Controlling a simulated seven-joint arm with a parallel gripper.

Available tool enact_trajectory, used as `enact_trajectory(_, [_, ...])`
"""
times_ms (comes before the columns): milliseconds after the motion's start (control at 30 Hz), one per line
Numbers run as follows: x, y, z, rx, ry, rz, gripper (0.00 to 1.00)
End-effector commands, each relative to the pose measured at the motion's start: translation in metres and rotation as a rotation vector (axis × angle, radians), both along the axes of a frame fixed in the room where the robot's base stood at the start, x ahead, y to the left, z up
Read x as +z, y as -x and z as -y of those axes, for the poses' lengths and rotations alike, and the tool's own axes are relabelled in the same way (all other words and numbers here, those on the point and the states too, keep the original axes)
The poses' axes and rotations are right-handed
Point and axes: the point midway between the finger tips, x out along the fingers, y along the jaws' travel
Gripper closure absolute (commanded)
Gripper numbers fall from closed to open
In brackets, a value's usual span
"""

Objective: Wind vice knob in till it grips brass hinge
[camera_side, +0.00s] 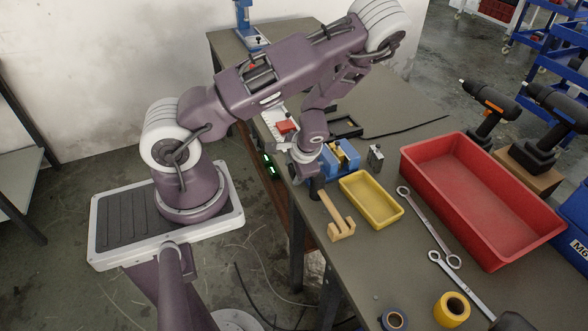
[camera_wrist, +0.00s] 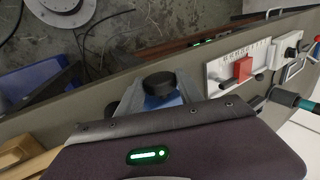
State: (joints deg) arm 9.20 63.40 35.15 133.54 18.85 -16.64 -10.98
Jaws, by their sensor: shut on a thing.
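The blue vice (camera_side: 343,161) stands on the bench near its left edge, beyond my gripper. A brass-coloured piece (camera_side: 338,154), seemingly the brass hinge, shows at its jaws. I cannot tell whether the jaws touch it. My gripper (camera_side: 316,183) is low beside the vice, at its near left side. In the wrist view, my grey fingers (camera_wrist: 158,94) are shut on the round black vice knob (camera_wrist: 158,82), one on each side. A blue part of the vice (camera_wrist: 165,101) shows behind the knob. The hinge is hidden in the wrist view.
A yellow tray (camera_side: 371,200) sits close to the vice, with a wooden hooked piece (camera_side: 337,216) nearer me. A red bin (camera_side: 474,202), spanners (camera_side: 429,227) and tape rolls (camera_side: 452,308) lie further right. A white panel with a red block (camera_side: 286,126) stands behind my wrist.

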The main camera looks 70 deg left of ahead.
Motion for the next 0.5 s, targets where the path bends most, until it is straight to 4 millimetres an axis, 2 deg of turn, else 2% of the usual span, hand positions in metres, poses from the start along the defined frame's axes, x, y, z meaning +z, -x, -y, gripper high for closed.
enact_trajectory(500, [-0.0007,0.0003,0.0001,0.004,-0.076,0.000,0.97])
